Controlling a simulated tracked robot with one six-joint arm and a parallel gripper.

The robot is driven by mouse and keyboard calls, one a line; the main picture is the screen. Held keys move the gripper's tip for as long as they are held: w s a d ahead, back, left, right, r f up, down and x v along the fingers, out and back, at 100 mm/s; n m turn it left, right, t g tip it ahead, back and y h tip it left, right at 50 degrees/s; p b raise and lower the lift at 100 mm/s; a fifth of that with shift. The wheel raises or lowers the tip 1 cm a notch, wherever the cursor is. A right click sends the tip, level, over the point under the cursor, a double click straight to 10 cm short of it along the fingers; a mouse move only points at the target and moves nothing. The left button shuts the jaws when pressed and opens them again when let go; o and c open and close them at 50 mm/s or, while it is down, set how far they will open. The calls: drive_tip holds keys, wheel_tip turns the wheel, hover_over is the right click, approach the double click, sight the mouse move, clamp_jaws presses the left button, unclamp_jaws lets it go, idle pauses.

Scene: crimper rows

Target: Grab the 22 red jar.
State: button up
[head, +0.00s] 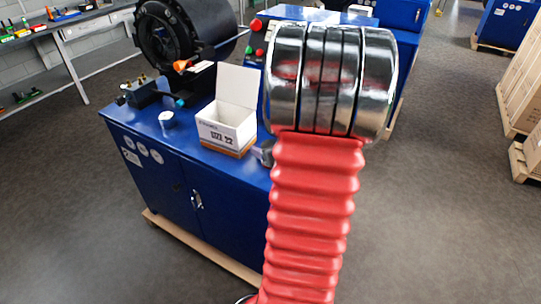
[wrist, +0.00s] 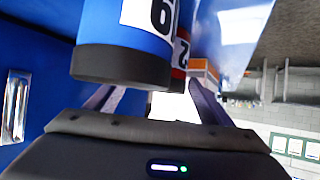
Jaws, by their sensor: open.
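A red jar (wrist: 181,50) shows only as a thin strip in the wrist view, with part of a white label that seems to read 2. Most of it is hidden behind a blue jar (wrist: 130,35) with a dark grey end and a white label with a large digit. My gripper (wrist: 155,103) is open, its two dark fingers spread below the jars in the picture, with no jar held between them. The blue jar is close in front of the left finger; I cannot tell whether they touch. In the head view my red arm hides the jars, and a bit of grey gripper shows beside the box.
An open white box (head: 228,128) marked SIZE 22 stands on the blue cabinet top (head: 185,140), left of my arm. A small white round item (head: 167,119) and a black crimping machine (head: 180,38) are there too. Cartons (head: 520,90) stand at right; the floor between is clear.

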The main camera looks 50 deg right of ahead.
drive_tip(key=shift+x, duration=1.55)
drive_tip(key=shift+c, duration=0.3)
drive_tip(key=c, duration=1.6)
drive_tip(key=shift+r, duration=0.2)
wheel_tip(320, 180, up, 10)
